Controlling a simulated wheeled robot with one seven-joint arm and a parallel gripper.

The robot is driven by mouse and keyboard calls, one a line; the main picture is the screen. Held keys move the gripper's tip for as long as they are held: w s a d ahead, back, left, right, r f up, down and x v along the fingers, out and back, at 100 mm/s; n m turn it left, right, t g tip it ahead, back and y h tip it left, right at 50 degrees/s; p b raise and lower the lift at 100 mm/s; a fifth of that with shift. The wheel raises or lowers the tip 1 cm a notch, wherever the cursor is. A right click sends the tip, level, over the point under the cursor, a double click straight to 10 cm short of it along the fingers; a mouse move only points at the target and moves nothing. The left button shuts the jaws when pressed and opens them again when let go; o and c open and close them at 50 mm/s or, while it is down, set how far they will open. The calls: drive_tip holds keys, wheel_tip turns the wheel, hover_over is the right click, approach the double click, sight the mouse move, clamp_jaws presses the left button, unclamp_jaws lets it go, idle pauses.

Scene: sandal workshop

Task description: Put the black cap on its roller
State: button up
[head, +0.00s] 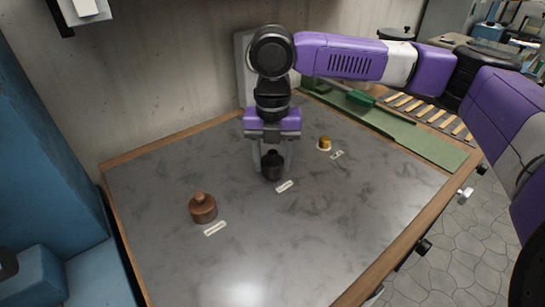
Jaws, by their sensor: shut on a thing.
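My gripper (272,156) points straight down over the middle of the grey table. Its two fingers are closed on the sides of a black, squat, round piece with a narrower knob on top, which I take to be the black cap (272,167). The cap is upright, just behind a small white label (285,186). I cannot tell whether it touches the tabletop or whether a black roller is beneath it. No separate black roller shows on the table.
A brown knobbed piece (203,209) stands at the left beside a white label (215,228). A small yellow piece (324,143) with a pale base stands at the back right by another label (337,155). The grey tabletop (330,225) is clear in front, with a wooden rim.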

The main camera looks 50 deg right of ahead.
drive_tip(key=shift+f, duration=0.4)
drive_tip(key=o, duration=1.4)
drive_tip(key=shift+r+p, duration=0.3)
drive_tip(key=shift+r, duration=3.6)
